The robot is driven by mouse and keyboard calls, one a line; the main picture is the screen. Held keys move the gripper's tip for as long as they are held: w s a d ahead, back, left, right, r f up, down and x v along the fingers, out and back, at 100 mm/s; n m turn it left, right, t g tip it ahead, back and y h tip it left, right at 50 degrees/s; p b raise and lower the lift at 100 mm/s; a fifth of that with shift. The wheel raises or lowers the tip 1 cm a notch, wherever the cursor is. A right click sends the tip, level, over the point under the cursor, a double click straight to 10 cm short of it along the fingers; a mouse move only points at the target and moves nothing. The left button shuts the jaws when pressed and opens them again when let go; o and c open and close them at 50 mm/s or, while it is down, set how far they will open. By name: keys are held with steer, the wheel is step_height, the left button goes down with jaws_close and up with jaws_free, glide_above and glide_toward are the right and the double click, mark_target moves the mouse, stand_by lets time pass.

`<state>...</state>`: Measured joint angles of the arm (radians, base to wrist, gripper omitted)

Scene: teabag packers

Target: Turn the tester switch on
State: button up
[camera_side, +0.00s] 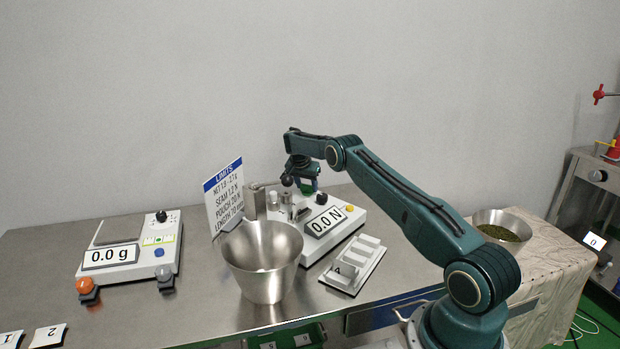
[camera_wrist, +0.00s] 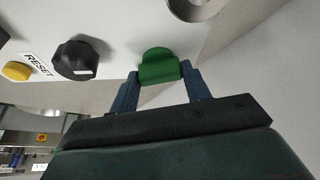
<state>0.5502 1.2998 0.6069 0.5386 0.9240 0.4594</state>
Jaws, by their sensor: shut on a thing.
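The tester (camera_side: 345,216) is a white box with a display reading 0.0 N, on the steel table. In the wrist view, a green switch (camera_wrist: 158,56) with a rounded top sits on the tester's light panel. My gripper (camera_wrist: 160,73) has its two blue fingers on either side of the green switch and is shut on it. In the side view, my gripper (camera_side: 303,181) is low at the back of the tester, and a bit of green shows there. The fingertips are too small to make out in that view.
A black knob (camera_wrist: 76,60) and a yellow RESET button (camera_wrist: 16,71) are left of the switch. A steel bucket (camera_side: 262,265), a LIMITS sign (camera_side: 225,195) and a white compartment tray (camera_side: 368,258) stand close to the tester. A scale (camera_side: 130,262) is at the left.

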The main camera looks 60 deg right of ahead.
steer(key=shift+m, duration=0.3)
stand_by(0.4)
steer(key=o, duration=1)
steer(key=shift+r, duration=0.1)
steer(key=v, duration=1.3)
steer(key=shift+w+r, duration=0.15)
steer(key=shift+r, duration=0.15)
steer(key=shift+a, duration=0.1)
steer(key=shift+r, duration=0.1)
